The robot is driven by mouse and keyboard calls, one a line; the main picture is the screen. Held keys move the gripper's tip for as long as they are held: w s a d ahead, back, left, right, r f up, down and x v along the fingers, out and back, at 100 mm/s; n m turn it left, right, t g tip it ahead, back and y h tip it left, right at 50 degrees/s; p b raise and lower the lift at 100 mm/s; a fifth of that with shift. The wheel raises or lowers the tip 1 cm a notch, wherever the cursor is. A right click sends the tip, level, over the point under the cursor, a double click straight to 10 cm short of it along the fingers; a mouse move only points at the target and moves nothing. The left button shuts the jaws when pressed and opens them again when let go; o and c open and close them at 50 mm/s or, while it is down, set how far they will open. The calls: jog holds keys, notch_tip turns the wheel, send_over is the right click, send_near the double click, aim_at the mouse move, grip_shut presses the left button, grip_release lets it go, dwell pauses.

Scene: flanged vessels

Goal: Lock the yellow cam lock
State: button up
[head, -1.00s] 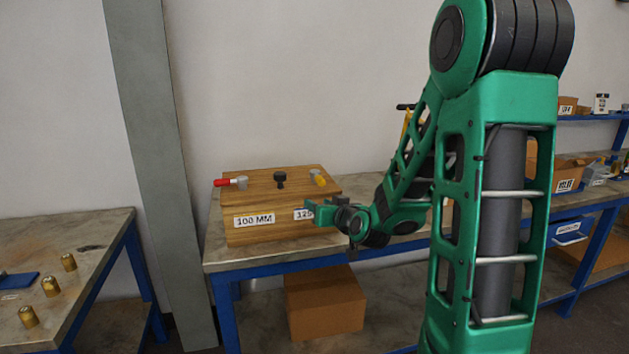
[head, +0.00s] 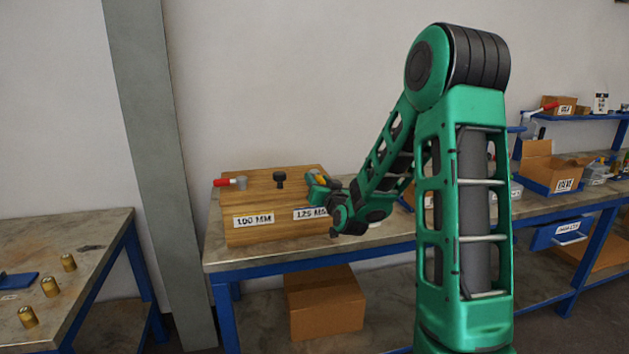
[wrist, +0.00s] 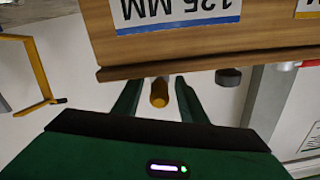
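The yellow cam lock (head: 321,178) sits at the right end of the wooden box top, partly hidden behind my gripper (head: 314,184). In the wrist view its yellow handle (wrist: 159,93) points toward the camera, between the two green fingers of my gripper (wrist: 158,98). The fingers are apart, with a narrow gap showing on each side of the handle, so it is not gripped. The rest of the cam lock is mostly hidden behind the box edge in the wrist view.
The wooden box (head: 272,215) bears labels 100 MM and 125 MM. A yellow bent bar (wrist: 38,68) shows at left in the wrist view.

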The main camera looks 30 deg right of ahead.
jog(key=shift+x, duration=1.35)
grip_shut()
